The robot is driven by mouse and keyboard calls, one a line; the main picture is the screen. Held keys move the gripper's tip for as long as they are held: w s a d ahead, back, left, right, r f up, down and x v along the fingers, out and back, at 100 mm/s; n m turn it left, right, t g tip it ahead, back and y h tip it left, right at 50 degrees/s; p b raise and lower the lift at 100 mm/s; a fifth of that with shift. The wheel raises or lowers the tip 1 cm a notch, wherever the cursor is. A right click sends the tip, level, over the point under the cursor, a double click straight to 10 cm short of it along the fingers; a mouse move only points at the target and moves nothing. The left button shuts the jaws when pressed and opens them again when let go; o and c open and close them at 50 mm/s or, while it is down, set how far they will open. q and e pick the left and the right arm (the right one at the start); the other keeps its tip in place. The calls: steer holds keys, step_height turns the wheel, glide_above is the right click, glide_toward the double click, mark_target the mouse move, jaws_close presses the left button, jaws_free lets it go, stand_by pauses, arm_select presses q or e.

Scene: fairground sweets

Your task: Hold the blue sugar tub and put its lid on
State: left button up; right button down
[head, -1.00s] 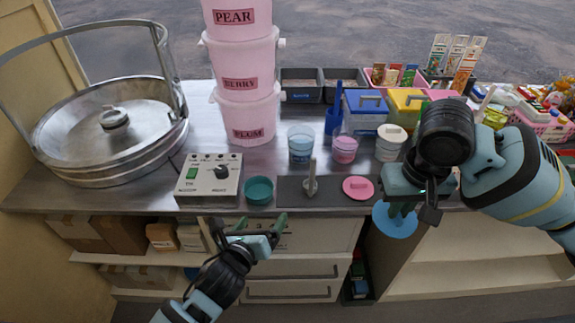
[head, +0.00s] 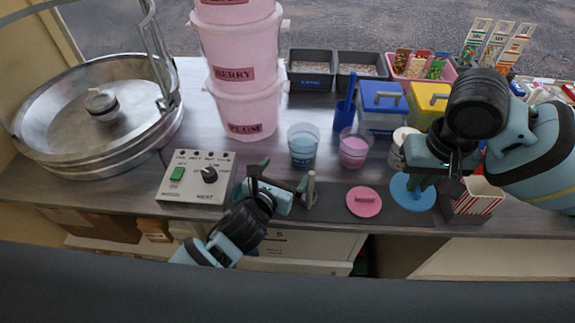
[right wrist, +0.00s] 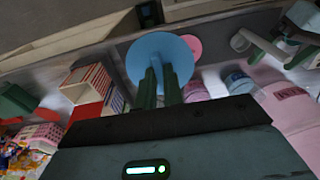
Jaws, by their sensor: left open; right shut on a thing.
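The blue sugar tub (head: 303,145), clear with blue contents, stands upright and open on the counter. The blue lid (head: 408,195) is a flat disc over the right end of the dark mat; its height above the mat is hard to judge. My right gripper (head: 418,180) is shut on this lid; the right wrist view shows the fingers (right wrist: 158,85) at the lid's (right wrist: 158,48) middle.
A pink tub (head: 354,150) stands right of the blue one. A pink lid (head: 363,201) lies on the dark mat (head: 335,210). A control box (head: 196,178) is left. A striped carton (head: 478,196) stands close beside the blue lid. Stacked pink buckets (head: 245,110) rise behind.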

mark_target(297, 155)
steer(key=shift+s, duration=0.1)
arm_select(q)
steer(key=shift+w+d+f, duration=0.1)
steer(key=shift+w+d, duration=0.05)
steer(key=shift+w, duration=0.35)
steer(key=shift+x, duration=1.05)
steer(key=b+x, duration=0.2)
steer(key=x, duration=0.5)
steer(key=shift+f, duration=0.15)
arm_select(e)
steer(key=shift+g, duration=0.5)
step_height(297, 155, down, 6)
steer(key=shift+s+r, duration=0.15)
steer(key=shift+r, duration=0.1)
arm_select(q)
steer(key=shift+x, duration=0.75)
arm_select(e)
steer(key=shift+f, duration=0.45)
arm_select(q)
steer(key=shift+w, duration=0.15)
steer(key=shift+c, duration=0.2)
